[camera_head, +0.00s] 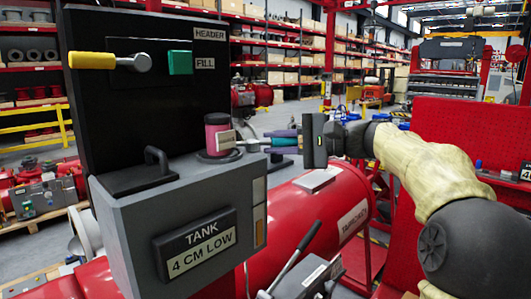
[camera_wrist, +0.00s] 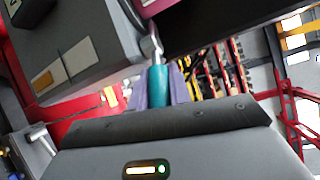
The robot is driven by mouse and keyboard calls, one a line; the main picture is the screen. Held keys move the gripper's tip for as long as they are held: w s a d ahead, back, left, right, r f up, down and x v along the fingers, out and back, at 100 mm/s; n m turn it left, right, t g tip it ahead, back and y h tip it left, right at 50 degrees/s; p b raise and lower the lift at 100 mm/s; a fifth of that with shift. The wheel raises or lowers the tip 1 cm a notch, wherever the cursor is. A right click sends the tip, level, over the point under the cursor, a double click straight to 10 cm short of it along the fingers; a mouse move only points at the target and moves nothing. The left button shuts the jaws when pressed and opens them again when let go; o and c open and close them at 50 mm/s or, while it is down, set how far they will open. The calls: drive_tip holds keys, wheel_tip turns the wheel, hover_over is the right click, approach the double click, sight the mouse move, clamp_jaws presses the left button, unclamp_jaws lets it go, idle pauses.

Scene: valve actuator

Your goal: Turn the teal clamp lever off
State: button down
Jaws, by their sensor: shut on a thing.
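The teal clamp lever (camera_head: 284,142) sticks out to the right from the pink cylinder (camera_head: 217,135) on top of the grey box, joined to it by a short metal arm. My gripper (camera_head: 272,142) comes from the right and is shut on the teal handle. In the wrist view the teal lever (camera_wrist: 158,84) runs between my purple fingers, with its metal end towards the pink part at the top. The fingers hide part of the handle.
A grey box (camera_head: 185,200) labelled "TANK 4 CM LOW" stands below the lever. A black panel (camera_head: 135,30) behind it carries a yellow-handled lever (camera_head: 92,60) and a green block (camera_head: 180,62). A red tank (camera_head: 310,215) lies below my gripper.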

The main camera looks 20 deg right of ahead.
idle(0.3)
drive_tip(key=c, duration=1.3)
unclamp_jaws()
drive_tip(key=b+v, duration=0.3)
drive_tip(key=v, duration=1.4)
drive_tip(key=shift+s, duration=0.3)
drive_tip(key=shift+d+f, duration=0.1)
drive_tip(key=shift+d, duration=0.05)
